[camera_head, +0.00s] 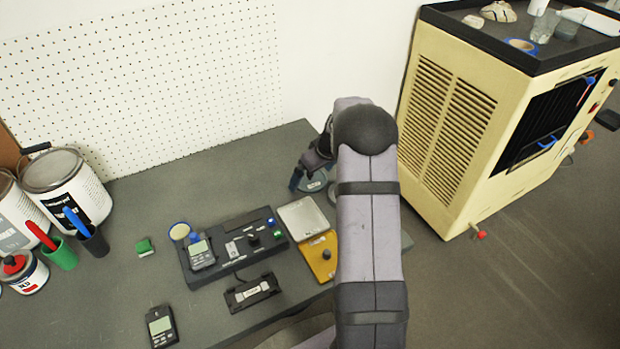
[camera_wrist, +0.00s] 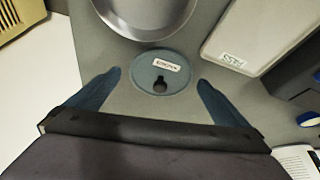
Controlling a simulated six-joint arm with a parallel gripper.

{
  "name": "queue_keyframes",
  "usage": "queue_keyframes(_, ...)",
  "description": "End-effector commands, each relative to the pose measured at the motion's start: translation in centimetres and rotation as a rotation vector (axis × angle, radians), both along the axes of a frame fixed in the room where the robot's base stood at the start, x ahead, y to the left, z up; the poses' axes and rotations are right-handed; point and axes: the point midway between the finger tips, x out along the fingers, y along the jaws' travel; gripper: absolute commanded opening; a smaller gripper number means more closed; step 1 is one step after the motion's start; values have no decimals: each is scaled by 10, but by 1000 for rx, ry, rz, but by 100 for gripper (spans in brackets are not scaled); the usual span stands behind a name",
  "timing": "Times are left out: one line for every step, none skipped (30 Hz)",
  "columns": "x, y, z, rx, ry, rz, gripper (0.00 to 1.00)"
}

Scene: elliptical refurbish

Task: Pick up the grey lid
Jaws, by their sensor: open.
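The grey lid appears as a round blue-grey disc with a white label and a small dark knob or hole. It lies flat on the grey table in the wrist view (camera_wrist: 176,84) and shows partly in the head view (camera_head: 315,184). My gripper (camera_wrist: 160,77) is open, with one blue finger on each side of the lid. There is a gap between each finger and the lid's edge. In the head view my gripper (camera_head: 313,184) is low over the table's back right part, partly behind my arm.
A round metal dish (camera_wrist: 145,30) lies just beyond the lid. A silver flat-topped device (camera_head: 302,217) and a yellow one (camera_head: 319,258) sit close by. A black control panel (camera_head: 235,250) is to their left. A cream cabinet (camera_head: 455,130) stands beyond the table's right edge.

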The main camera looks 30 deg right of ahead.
Motion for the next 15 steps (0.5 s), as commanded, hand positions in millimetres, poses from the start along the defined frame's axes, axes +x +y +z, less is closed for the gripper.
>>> queue_keyframes(0,0,0,0,0,0,100)
queue_keyframes(0,0,0,0,0,0,100)
queue_keyframes(0,0,0,0,0,0,100)
queue_keyframes(0,0,0,0,0,0,95)
queue_keyframes(0,0,0,0,0,0,88)
queue_keyframes(0,0,0,0,0,0,78)
queue_keyframes(0,0,0,0,0,0,71)
queue_keyframes(0,0,0,0,0,0,64)
queue_keyframes(0,0,0,0,0,0,62)
queue_keyframes(0,0,0,0,0,0,62)
queue_keyframes(0,0,0,0,0,0,62)
queue_keyframes(0,0,0,0,0,0,62)
queue_keyframes(0,0,0,0,0,0,62)
queue_keyframes(0,0,0,0,0,0,62)
queue_keyframes(0,0,0,0,0,0,62)
